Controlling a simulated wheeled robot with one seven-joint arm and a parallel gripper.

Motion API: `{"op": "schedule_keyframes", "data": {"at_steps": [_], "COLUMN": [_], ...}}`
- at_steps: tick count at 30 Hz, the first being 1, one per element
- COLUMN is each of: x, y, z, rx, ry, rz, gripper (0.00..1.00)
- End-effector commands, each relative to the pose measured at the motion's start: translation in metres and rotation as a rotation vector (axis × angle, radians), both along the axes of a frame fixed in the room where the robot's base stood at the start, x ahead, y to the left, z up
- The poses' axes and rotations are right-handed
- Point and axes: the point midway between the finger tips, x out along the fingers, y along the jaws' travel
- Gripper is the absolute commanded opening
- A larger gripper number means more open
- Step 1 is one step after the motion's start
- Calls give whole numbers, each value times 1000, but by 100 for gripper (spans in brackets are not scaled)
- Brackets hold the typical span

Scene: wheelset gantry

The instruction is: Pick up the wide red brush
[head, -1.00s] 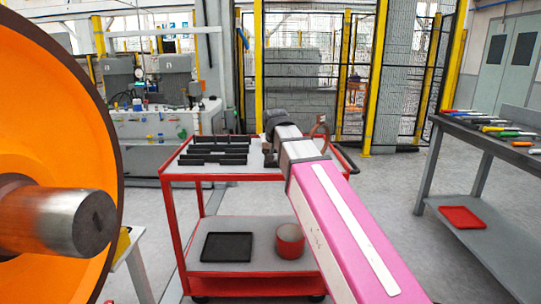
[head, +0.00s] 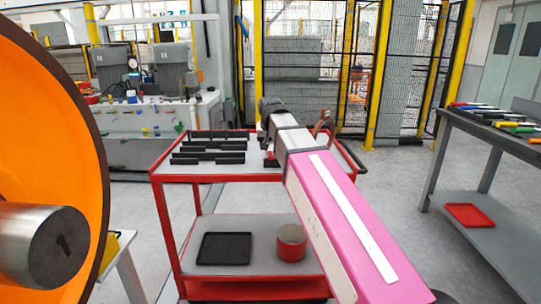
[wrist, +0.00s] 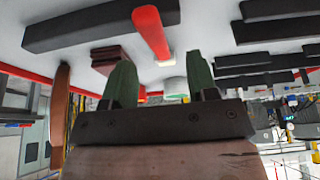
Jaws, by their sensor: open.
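In the wrist view, a red handle (wrist: 150,32) with a pale end lies over the grey cart top; it looks like the red brush, though its width is hard to judge. My gripper (wrist: 160,82) is open, its two green fingers apart with nothing between them. The handle's pale end shows just beyond the gap between the fingertips, apart from them. In the head view my gripper (head: 268,108) is over the back right of the red cart (head: 222,176). My arm hides much of that side, and the brush cannot be made out clearly there.
Several black bars (head: 208,158) lie on the cart's left side. A black tray (head: 224,248) and a red tin (head: 291,242) stand on its lower shelf. A large orange wheel (head: 75,150) is close at left. A tool table (head: 490,135) stands at right.

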Motion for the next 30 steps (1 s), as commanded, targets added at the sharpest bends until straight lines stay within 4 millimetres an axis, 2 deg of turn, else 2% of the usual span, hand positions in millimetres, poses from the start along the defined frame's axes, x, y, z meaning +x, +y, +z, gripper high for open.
{"op": "schedule_keyframes", "data": {"at_steps": [8,18,26,27,29,30], "x": [9,29,31,31,31,31], "y": [-1,-3,-3,-3,-3,-3], "z": [-14,-50,-54,-54,-54,-54], "rx": [0,0,0,0,0,0], "ry": [0,2,-1,0,0,0], "rz": [0,0,0,0,0,0], "gripper": [53,53,53,50,30,17]}}
